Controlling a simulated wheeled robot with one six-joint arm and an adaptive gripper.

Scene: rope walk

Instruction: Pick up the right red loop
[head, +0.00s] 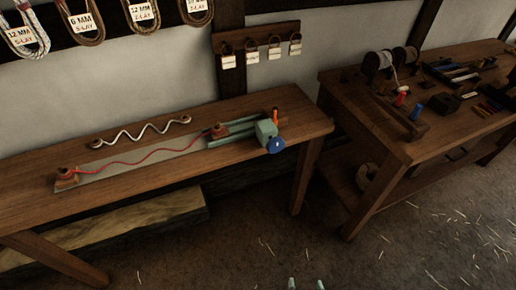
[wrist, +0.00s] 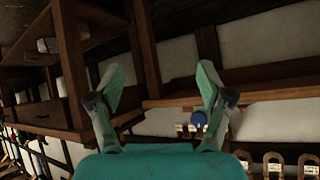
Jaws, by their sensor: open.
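A red rope (head: 135,159) lies slightly wavy along a pale strip on the left bench. Its left end meets a small wooden block (head: 66,178). Its right end, with the right red loop (head: 217,130), sits at another small block beside a green-grey clamp device; the loop's shape is too small to make out. My gripper (head: 306,284) shows only as two pale fingertips at the bottom edge of the head view, well in front of the bench. In the wrist view my gripper (wrist: 162,78) is open, with nothing between its fingers. I cannot make out the red rope there.
A green-grey device with a blue knob (head: 277,146) and an orange piece (head: 275,116) stands at the bench's right end. A white wavy rope (head: 146,131) lies behind. A second bench (head: 440,130) with tools stands right. Straw-strewn floor (head: 250,245) is open in front.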

